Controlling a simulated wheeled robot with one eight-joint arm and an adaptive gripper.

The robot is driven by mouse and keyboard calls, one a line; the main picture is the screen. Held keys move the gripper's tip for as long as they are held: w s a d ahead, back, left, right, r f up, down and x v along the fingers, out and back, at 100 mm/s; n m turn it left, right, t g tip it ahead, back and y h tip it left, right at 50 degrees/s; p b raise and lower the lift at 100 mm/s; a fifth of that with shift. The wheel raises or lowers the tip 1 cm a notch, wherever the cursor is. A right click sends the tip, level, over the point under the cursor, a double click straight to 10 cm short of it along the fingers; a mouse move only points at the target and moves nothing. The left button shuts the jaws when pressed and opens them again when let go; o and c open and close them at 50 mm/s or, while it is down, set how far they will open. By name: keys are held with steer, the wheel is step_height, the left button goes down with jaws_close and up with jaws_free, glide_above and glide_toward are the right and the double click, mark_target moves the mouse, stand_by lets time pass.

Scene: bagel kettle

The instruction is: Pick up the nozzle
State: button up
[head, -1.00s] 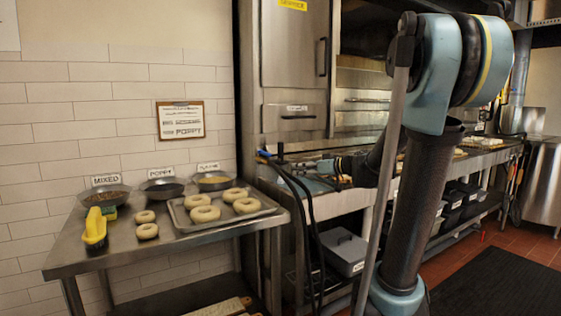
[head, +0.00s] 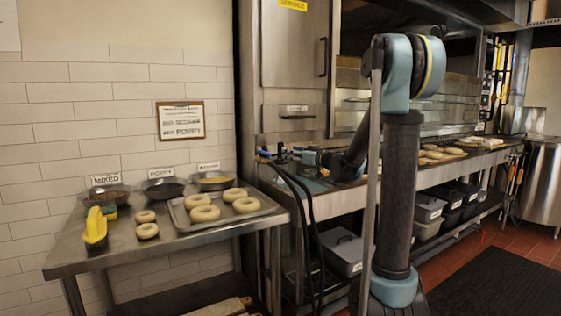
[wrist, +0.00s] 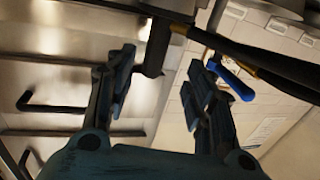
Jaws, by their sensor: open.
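The nozzle has a blue lever (wrist: 232,80) and a dark body with a brass-coloured part, seen right of centre in the wrist view. In the head view a small blue part (head: 263,153) shows at the top of the black hoses, left of my gripper (head: 303,156); it appears to be the same nozzle. My gripper is open, its two fingers (wrist: 164,78) apart in the wrist view. The blue lever lies beyond the right finger, partly behind its tip. A dark upright rod shows between the fingers, and I cannot tell its distance. I see nothing held.
Black hoses (head: 303,215) hang from the counter's left end. The steel table (head: 150,262) at left holds a tray (head: 240,222) of bagels, bowls and a yellow-handled brush (head: 96,228). A steel oven cabinet (head: 295,45) stands behind. Bagels lie along the counter at right.

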steer(key=shift+w+d+x, duration=0.1)
steer(key=shift+w+x, duration=0.05)
steer(key=shift+x, duration=2)
steer(key=shift+w+d+x, duration=0.1)
steer(key=shift+d+x, duration=0.05)
steer(key=shift+x, duration=1.95)
steer(key=shift+f, duration=0.2)
jaws_close()
